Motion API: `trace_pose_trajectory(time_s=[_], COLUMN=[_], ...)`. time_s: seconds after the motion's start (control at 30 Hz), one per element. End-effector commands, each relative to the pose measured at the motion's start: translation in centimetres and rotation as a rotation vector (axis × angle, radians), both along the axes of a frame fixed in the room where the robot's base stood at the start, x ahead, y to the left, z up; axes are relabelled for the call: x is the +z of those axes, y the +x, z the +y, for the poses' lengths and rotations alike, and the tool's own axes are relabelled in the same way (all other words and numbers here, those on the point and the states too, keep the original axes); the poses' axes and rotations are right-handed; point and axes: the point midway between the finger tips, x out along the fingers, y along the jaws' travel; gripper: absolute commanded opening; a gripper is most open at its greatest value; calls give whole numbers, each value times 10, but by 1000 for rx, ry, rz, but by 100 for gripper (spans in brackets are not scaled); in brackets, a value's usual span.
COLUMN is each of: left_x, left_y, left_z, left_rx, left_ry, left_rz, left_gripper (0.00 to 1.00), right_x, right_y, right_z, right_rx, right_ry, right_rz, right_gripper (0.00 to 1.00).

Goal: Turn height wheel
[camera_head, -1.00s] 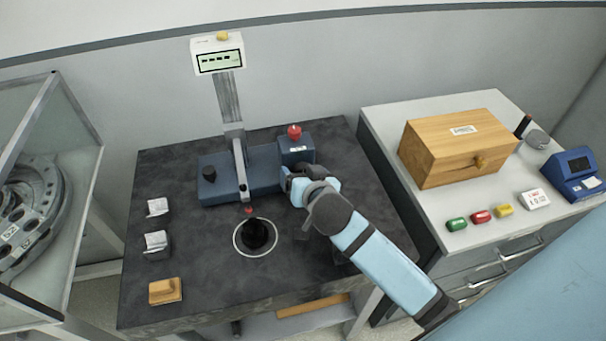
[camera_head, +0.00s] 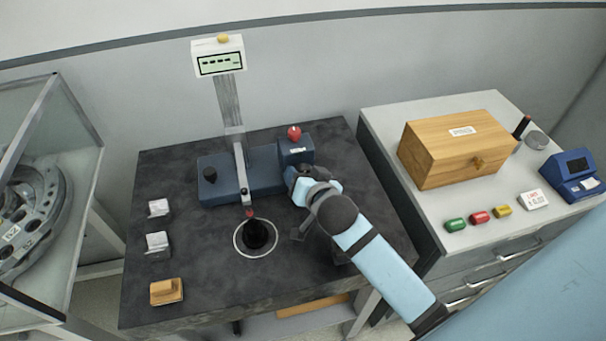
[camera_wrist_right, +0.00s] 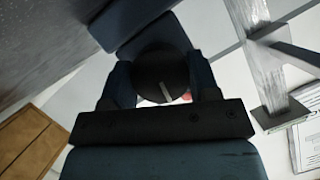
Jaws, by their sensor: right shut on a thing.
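The height wheel is a dark round knob (camera_wrist_right: 161,76) with a pale index line, seen in the right wrist view. My right gripper (camera_wrist_right: 160,88) has a finger on each side of it and is shut on it. In the head view my right gripper (camera_head: 292,177) is at the front of the blue block (camera_head: 296,153) at the right end of the instrument and hides the wheel. The instrument's blue base (camera_head: 258,178) carries a post with a display (camera_head: 220,63) showing dashes. My left gripper is not in view.
A red knob (camera_head: 294,132) tops the block, and a black knob (camera_head: 209,174) sits on the base's left. A wooden box (camera_head: 458,148) stands on the right cabinet.

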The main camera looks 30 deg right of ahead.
Motion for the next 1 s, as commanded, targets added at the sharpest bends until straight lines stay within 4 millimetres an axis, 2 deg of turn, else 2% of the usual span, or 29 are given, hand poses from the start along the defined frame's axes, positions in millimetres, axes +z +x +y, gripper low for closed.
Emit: trace_pose_trajectory(time_s=[0.5,1.0], left_x=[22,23], left_y=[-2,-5], left_z=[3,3], left_rx=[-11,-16], left_ry=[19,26], left_rz=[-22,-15], left_gripper=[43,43], right_x=[2,0], right_y=[0,0], right_z=[-1,-1], right_rx=[-2,0], right_ry=[381,524], right_rz=[-97,-136], right_gripper=[32,32])
